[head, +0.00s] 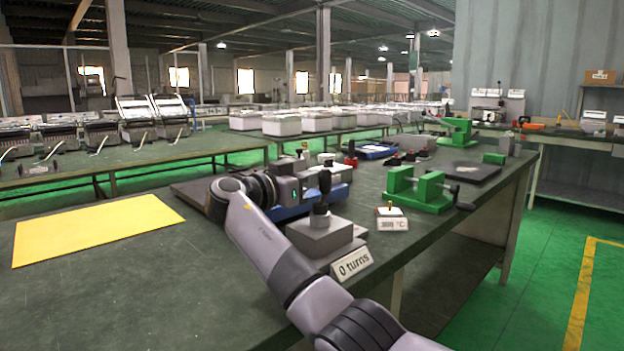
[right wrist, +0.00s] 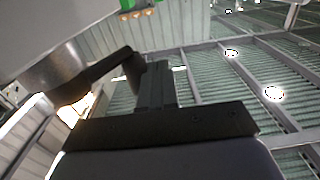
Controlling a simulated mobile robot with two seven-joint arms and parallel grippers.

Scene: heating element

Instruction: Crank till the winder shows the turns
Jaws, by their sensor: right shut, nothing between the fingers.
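The winder (head: 318,238) is a grey block on a stepped base near the table's front edge. A black upright handle with a knob (head: 324,183) rises from its top. A tilted card in front reads "0 turns" (head: 352,263). My right arm comes in from the bottom right, and its gripper (head: 302,188) is beside the handle, on its left. Its fingertips are hard to make out there. In the right wrist view the dark fingers (right wrist: 157,82) are together with nothing between them. A dark bent bar (right wrist: 98,76) shows close on their left; I cannot tell whether it touches. My left gripper is out of view.
A yellow sheet (head: 95,228) lies at left on the dark green table (head: 120,290). A green clamp-like fixture (head: 420,190) and a small display reading in °C (head: 392,220) stand right of the winder. A blue tray (head: 290,208) lies behind it. The front left table is clear.

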